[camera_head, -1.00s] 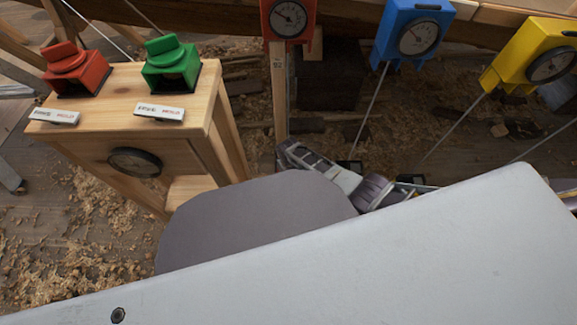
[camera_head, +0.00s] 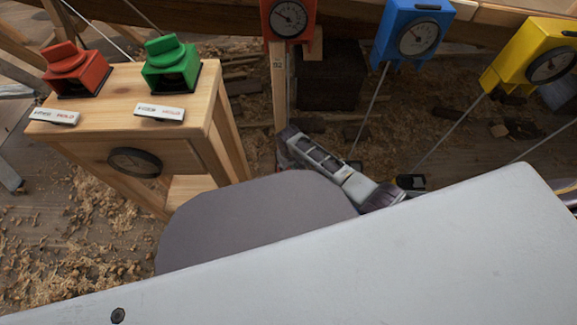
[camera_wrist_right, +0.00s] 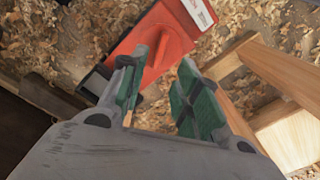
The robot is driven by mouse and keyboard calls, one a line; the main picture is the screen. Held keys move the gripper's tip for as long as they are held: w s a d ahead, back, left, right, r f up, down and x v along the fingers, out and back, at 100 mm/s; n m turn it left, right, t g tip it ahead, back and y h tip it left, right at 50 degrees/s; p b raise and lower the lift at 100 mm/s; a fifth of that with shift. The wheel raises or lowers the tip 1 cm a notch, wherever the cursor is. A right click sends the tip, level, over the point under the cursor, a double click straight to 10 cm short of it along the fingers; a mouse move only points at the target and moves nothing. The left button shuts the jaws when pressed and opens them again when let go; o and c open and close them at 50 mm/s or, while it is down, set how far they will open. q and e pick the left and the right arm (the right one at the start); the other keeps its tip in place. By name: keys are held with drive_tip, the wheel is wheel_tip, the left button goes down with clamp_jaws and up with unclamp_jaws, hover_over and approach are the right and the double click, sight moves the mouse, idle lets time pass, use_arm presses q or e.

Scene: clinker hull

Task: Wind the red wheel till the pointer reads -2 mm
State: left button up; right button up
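A red knob (camera_head: 76,68) sits on the wooden stand at the left of the head view, beside a green knob (camera_head: 170,64). A red gauge (camera_head: 288,18) stands on a post at top centre; its scale is too small to read. In the right wrist view, a red body with a raised ridge (camera_wrist_right: 158,52) lies beyond and between the fingertips of my right gripper (camera_wrist_right: 164,66). I cannot tell whether it is the stand's red knob. The right gripper is open, with a gap between its green pads, and shows no hold. My left gripper is not in view.
The wooden stand (camera_head: 122,110) bears a dark dial (camera_head: 134,162) on its front. Blue (camera_head: 408,35) and yellow (camera_head: 532,56) gauges stand to the right. Wood shavings cover the floor. A pale panel and a grey rounded shape block the lower head view.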

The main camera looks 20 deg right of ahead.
drive_tip(key=shift+r, duration=1.45)
wheel_tip(320, 180, up, 4)
drive_tip(key=w+d+n+h+p, duration=0.1)
drive_tip(key=w+d+p, duration=0.1)
drive_tip(key=d+p, duration=0.1)
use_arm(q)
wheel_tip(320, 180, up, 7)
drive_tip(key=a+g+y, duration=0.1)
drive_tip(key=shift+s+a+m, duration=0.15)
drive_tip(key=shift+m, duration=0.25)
use_arm(e)
drive_tip(key=shift+m+y, duration=0.5)
drive_tip(key=s+a+f, duration=0.2)
drive_tip(key=a, duration=0.1)
drive_tip(key=shift+f, duration=0.3)
